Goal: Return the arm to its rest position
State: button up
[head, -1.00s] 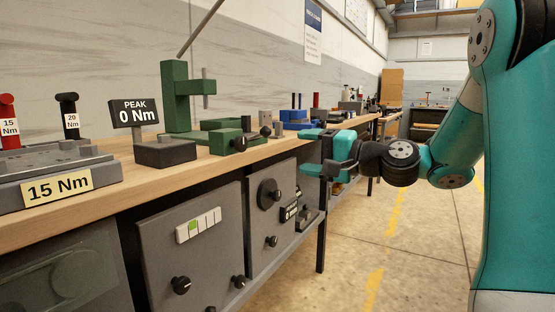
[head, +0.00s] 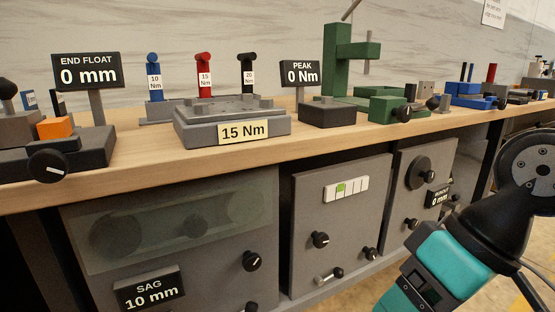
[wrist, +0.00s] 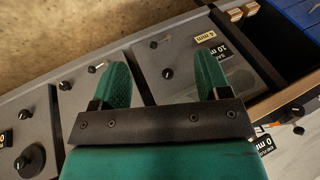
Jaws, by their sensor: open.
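My gripper (wrist: 162,80) shows in the wrist view with its two teal fingers spread apart and nothing between them. Behind the fingers are the grey front panels (wrist: 178,62) of the bench, seen turned round. In the head view part of my arm (head: 455,268) reaches in at the lower right, in front of the bench's right panels. The fingertips cannot be made out there.
The wooden bench (head: 150,169) runs across the head view. It carries a torque stand (head: 232,122) with blue, red and black handles, a PEAK display (head: 301,73), a green press (head: 337,65) and an END FLOAT display (head: 87,71). Knobs stick out from the panels below.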

notch_tip(320, 180, up, 30)
jog(key=s+n+h+p, duration=0.1)
jog(key=s+p, duration=0.1)
jog(key=p, duration=2.9)
jog(key=shift+s+d+r+g, duration=0.2)
jog(key=shift+s+g, duration=0.2)
